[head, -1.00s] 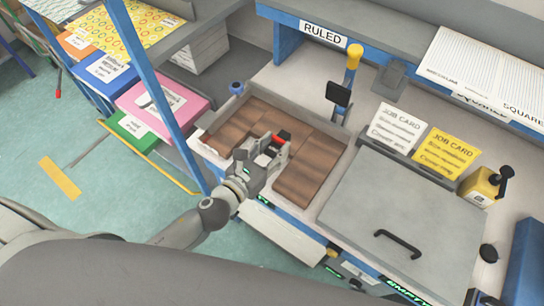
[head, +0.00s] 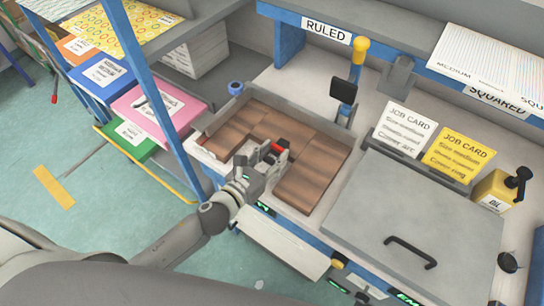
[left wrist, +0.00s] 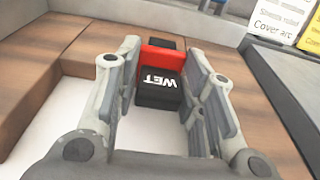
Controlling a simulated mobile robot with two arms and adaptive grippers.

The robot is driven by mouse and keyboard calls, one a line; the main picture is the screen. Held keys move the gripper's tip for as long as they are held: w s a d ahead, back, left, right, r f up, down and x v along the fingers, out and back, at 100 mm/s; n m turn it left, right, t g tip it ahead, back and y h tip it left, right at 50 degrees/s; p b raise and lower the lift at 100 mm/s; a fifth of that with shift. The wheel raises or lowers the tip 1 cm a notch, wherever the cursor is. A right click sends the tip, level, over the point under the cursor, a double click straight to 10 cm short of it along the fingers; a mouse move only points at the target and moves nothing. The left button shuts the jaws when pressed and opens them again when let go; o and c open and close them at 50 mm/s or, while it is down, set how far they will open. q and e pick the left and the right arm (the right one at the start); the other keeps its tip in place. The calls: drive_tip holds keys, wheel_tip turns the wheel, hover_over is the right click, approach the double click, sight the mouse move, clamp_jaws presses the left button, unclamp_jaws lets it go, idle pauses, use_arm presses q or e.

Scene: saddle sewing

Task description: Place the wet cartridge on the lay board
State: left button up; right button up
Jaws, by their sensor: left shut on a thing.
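The wet cartridge (left wrist: 160,80) is a small block, black with a white WET label and red at its far end. In the left wrist view it lies between the fingers of my left gripper (left wrist: 165,98), which is shut on it. In the head view my left gripper (head: 268,158) is over the front middle of the brown, wood-patterned board (head: 318,160), apparently the lay board, and the cartridge's red end (head: 279,147) shows. I cannot tell whether the cartridge touches the board. My right gripper is not in view.
A grey lidded box (head: 415,215) with a black handle stands right of the board. A blue post (head: 155,80) rises at the left. A lever with a yellow knob (head: 360,48) stands behind the board.

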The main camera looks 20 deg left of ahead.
use_arm(q)
drive_tip(key=shift+f+b, duration=0.35)
drive_tip(key=shift+f, duration=0.05)
drive_tip(key=o, duration=1.1)
drive_tip(key=shift+o, duration=0.2)
drive_tip(key=shift+r, duration=0.25)
drive_tip(key=shift+r+p, duration=0.4)
drive_tip(key=shift+p, duration=0.2)
drive_tip(key=b+v, duration=0.3)
drive_tip(key=v, duration=0.9)
drive_tip(key=shift+f+b, duration=0.25)
drive_tip(key=shift+b, duration=0.15)
